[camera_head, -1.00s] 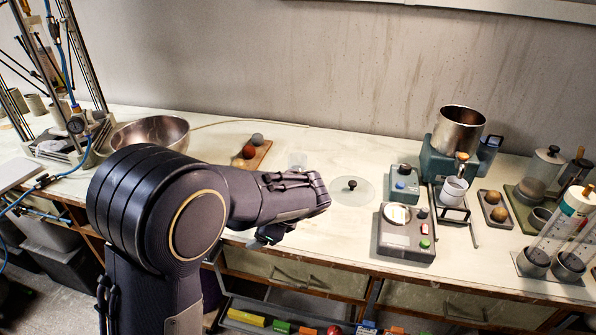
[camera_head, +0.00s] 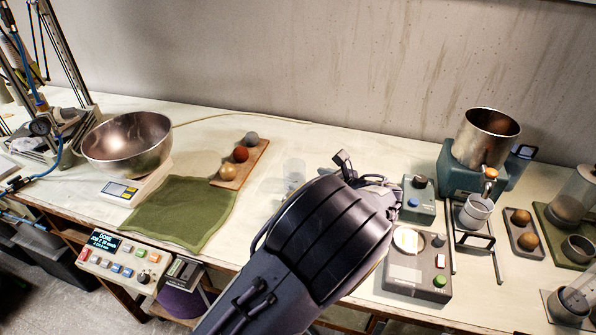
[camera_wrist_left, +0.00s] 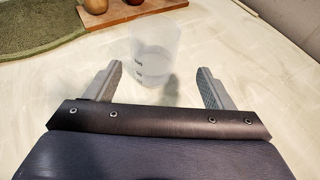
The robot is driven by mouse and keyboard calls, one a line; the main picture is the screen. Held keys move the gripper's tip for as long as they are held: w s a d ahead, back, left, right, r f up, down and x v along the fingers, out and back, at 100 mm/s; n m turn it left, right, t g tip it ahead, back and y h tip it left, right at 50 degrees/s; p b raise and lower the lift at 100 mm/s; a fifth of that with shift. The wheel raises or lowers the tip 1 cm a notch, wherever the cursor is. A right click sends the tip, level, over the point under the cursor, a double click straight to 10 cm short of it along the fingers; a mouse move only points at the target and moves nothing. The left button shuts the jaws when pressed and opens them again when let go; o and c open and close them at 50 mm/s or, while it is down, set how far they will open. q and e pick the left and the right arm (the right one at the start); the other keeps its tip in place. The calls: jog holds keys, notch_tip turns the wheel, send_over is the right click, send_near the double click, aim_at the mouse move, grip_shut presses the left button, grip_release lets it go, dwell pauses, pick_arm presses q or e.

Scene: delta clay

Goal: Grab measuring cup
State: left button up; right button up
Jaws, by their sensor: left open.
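The measuring cup is a clear, translucent cup with dark markings, standing upright on the pale worktop; it shows in the head view (camera_head: 294,171) left of my left arm and in the left wrist view (camera_wrist_left: 154,46) near the top centre. My left gripper (camera_wrist_left: 160,80) is open and empty, its two grey fingers pointing toward the cup. The cup is just beyond the fingertips, roughly centred between them, and appears apart from both. In the head view my left arm largely hides the gripper. My right gripper is not in view.
A wooden board (camera_head: 222,184) with three balls and a green mat (camera_head: 180,212) lie left of the cup. A steel bowl (camera_head: 127,145) stands on a scale further left. A button device (camera_head: 416,270) and a metal pot (camera_head: 487,138) stand right of my arm.

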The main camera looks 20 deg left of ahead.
aim_at(289, 170)
pick_arm(q)
jog(key=x, duration=0.7)
jog(key=shift+s+a+p, duration=0.15)
jog(key=shift+s+p, duration=0.15)
jog(key=shift+c, duration=0.5)
jog(key=c, duration=1)
jog(key=shift+r, duration=0.1)
jog(key=shift+r, duration=1)
jog(key=s+d+r, duration=0.6)
jog(key=s+r, duration=0.4)
jog(key=s, duration=0.2)
jog(key=shift+d+r, duration=0.35)
